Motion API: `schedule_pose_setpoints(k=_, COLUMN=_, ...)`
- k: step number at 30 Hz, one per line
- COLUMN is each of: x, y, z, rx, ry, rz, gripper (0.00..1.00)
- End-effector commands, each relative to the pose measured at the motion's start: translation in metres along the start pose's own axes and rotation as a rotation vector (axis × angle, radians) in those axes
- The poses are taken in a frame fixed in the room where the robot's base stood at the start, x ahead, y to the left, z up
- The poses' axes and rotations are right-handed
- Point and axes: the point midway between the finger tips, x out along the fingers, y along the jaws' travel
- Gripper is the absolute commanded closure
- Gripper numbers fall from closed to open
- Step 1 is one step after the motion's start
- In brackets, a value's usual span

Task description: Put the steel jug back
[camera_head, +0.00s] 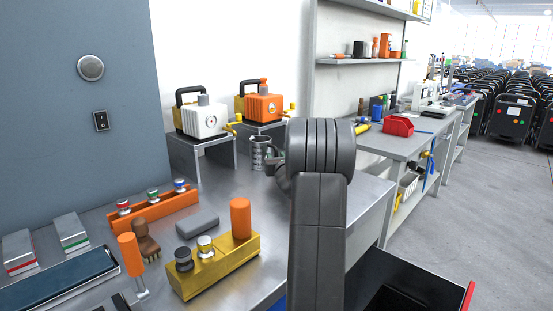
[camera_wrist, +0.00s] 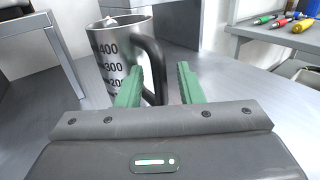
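The steel jug (camera_wrist: 112,68) stands upright on the grey bench in the wrist view, with dark volume marks on its side. Its black handle (camera_wrist: 152,62) faces right. My gripper (camera_wrist: 160,67) has two green fingers spread apart, so it is open. The lower handle shows in the gap, closer to the left finger, and that finger covers part of the jug. I cannot tell whether it touches.
A white pump (camera_head: 204,120) and an orange pump (camera_head: 263,105) stand on grey stands behind the jug. A yellow block (camera_head: 214,268), an orange rack (camera_head: 155,211) and a grey block (camera_head: 197,224) occupy the front bench. A red bin (camera_head: 398,126) sits on the right bench.

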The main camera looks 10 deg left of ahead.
Motion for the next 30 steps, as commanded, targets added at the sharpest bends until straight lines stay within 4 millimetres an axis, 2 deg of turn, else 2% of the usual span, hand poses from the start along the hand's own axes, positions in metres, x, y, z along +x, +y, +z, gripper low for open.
schedule_pose_setpoints(k=8, x=-0.004, y=0.0, z=0.002, rx=0.0, ry=0.0, rz=0.0, gripper=0.66)
schedule_pose_setpoints(k=11, x=-0.018, y=-0.001, z=0.002, rx=0.0, ry=0.001, rz=-0.002, gripper=0.66)
schedule_pose_setpoints(k=24, x=-0.102, y=-0.001, z=0.003, rx=0.0, ry=0.0, rz=-0.001, gripper=0.66)
schedule_pose_setpoints(k=30, x=-0.118, y=0.0, z=0.002, rx=0.0, ry=0.0, rz=0.0, gripper=0.66)
